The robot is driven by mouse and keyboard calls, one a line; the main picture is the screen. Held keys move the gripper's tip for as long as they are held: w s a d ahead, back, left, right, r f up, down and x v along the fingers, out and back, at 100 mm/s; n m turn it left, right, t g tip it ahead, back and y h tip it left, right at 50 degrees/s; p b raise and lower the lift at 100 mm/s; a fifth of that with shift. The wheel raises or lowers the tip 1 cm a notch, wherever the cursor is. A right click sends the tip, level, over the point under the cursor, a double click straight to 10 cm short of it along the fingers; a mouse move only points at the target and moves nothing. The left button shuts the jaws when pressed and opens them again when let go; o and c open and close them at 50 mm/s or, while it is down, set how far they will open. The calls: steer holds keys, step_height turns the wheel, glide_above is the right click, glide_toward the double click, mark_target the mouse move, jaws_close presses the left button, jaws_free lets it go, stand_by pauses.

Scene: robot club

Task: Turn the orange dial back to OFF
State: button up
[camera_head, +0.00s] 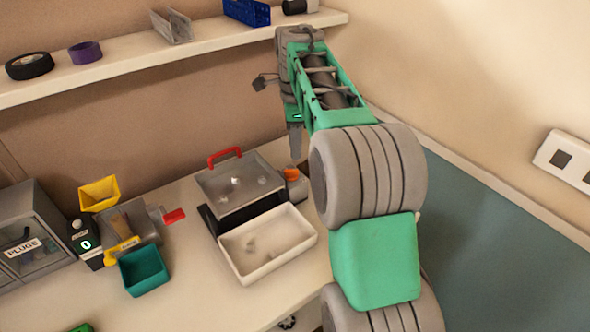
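The orange dial (291,174) sits on a small grey housing (298,190) at the right side of a grey box with a red handle. Its markings, including OFF, are too small to read. My gripper (295,153) points down just above the dial. A narrow grey finger shows, with its tip close over the dial; I cannot tell whether it touches. The other finger is hidden or lined up behind it, so the opening does not show. My green and grey arm comes in from the lower right.
The grey box with a red handle (224,154) stands left of the dial, with a white tray (243,270) in front. A teal bin (145,271), yellow hopper (99,193) and grey cabinet (38,241) stand left. A shelf (125,62) runs above.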

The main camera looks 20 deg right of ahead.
mark_target(295, 169)
step_height(295, 169, down, 7)
steer(key=shift+f, duration=0.2)
steer(key=shift+c, duration=0.2)
jaws_close()
stand_by(0.5)
